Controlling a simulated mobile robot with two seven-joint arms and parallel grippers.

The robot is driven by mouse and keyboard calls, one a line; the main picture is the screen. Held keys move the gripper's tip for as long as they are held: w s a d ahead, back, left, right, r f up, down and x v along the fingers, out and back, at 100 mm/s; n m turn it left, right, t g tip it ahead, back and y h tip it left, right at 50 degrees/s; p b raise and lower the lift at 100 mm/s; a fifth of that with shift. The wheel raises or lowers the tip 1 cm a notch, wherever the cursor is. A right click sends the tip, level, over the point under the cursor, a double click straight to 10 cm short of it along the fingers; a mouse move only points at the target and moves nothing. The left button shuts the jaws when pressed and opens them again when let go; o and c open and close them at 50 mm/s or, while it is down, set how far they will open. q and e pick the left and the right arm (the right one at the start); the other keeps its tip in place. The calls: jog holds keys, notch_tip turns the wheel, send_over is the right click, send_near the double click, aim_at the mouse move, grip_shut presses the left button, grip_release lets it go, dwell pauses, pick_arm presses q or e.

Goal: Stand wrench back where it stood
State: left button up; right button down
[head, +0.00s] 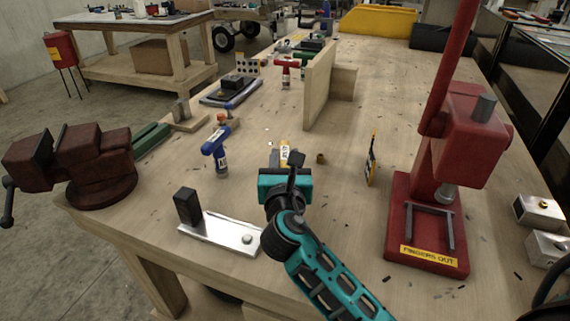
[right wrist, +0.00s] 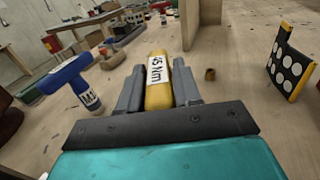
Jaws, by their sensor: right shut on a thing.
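My right gripper (head: 283,160) is shut on a yellow wrench (head: 284,152) with a white label, above the middle of the bench. In the right wrist view the wrench (right wrist: 158,82) lies between the two grey fingers, and its label reads 45 Nm. Its full length and its far end are hard to make out. A blue T-shaped tool (head: 217,150) with a white label stands upright on the bench to the left of the gripper. A red T-shaped tool (head: 286,72) stands farther back. My left gripper does not show.
A red press (head: 450,150) stands at the right and a dark red vise (head: 92,165) at the left. A metal plate with a black block (head: 188,206) lies front left. A wooden divider (head: 320,85) stands behind the gripper. A black-and-yellow dotted board (head: 371,160) stands to the right.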

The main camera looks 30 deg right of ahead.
jog(key=shift+f, duration=0.1)
jog(key=c, duration=0.8)
grip_release()
jog(key=shift+s+a, duration=0.15)
jog(key=shift+s, duration=0.05)
jog(key=v, duration=0.7)
